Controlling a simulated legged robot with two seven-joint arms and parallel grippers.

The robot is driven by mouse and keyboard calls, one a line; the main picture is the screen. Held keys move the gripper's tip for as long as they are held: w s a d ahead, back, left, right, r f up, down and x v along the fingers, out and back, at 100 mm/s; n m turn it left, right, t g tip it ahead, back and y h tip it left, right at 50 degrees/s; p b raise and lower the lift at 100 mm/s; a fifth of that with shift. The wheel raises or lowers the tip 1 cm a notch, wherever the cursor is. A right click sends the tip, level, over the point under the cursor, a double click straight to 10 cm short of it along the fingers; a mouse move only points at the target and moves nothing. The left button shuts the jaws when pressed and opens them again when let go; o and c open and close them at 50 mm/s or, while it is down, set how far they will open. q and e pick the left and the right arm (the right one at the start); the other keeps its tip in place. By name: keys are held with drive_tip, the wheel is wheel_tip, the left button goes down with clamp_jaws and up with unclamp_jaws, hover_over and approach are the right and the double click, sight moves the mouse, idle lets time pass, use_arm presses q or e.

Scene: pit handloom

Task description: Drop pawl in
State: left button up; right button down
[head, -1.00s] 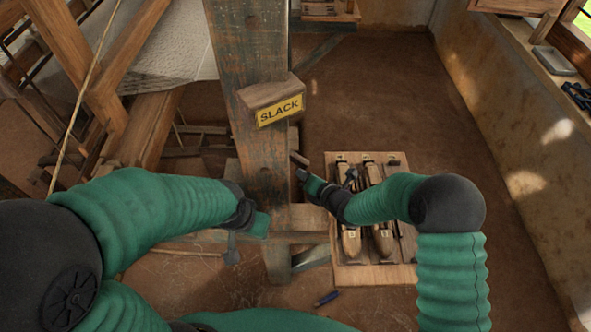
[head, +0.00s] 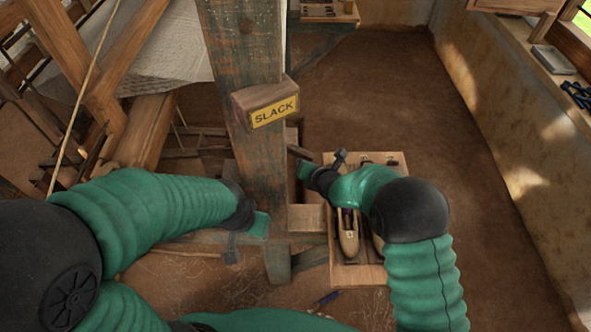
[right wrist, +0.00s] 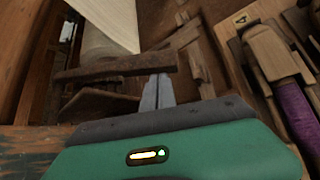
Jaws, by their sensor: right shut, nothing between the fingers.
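A dark bar that may be the pawl (head: 300,152) juts out at the right side of the upright post (head: 262,190). In the right wrist view a similar brown wooden bar (right wrist: 115,68) lies across, just beyond my fingertips. My right gripper (head: 304,172) is beside the post, just under the bar; its grey fingers (right wrist: 157,92) are shut and empty, with their tips close to the bar. Contact cannot be told. The toothed wheel is not clearly visible. My left gripper (head: 232,254) is low at the post's left side; its opening is unclear.
A wooden block with a yellow SLACK label (head: 274,112) sits on the post. A tray (head: 376,275) with shuttles lies under my right forearm. White cloth and a roller (right wrist: 98,42) are left. Floor at right is clear.

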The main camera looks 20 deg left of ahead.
sight(303, 154)
drive_tip(key=r, duration=0.3)
drive_tip(key=shift+w+d+r, duration=0.15)
drive_tip(key=shift+d+r, duration=0.05)
drive_tip(key=shift+d, duration=0.15)
drive_tip(key=shift+d+r, duration=0.1)
drive_tip(key=shift+r, duration=0.05)
drive_tip(key=shift+w+d, duration=0.1)
drive_tip(key=shift+d, duration=0.05)
